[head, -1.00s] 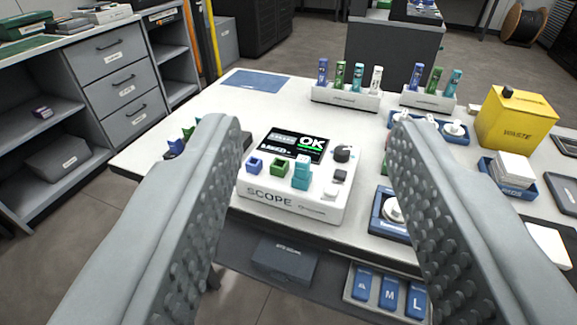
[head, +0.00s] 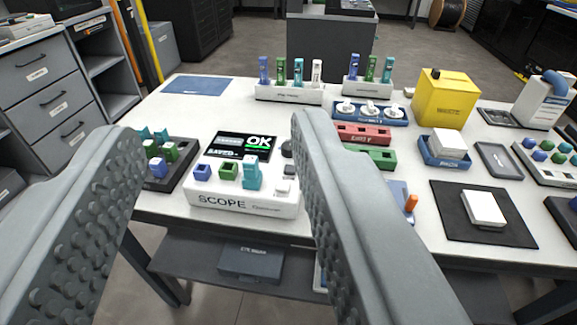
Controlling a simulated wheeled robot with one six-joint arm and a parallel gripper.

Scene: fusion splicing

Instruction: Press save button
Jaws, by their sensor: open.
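The white box marked SCOPE (head: 243,204) stands on the table, seen between my fingers. Its dark screen (head: 242,147) shows a large OK with a green bar, and a smaller word that looks like SAVED. Blue and green sockets sit on its top, and a teal connector (head: 251,173) stands in a third place. A dark knob (head: 287,149) and small buttons (head: 286,178) are at its right side, close beside my right finger in the picture and partly hidden by it. I cannot read a save label. My gripper (head: 215,130) is open and empty, above and in front of the scope.
A dark tray (head: 184,178) of connectors is left of the scope. Behind are white racks (head: 289,94) with upright connectors. A yellow waste bin (head: 444,98), a blue tray (head: 428,159) and a black mat (head: 450,226) are at right. The front table middle is partly hidden.

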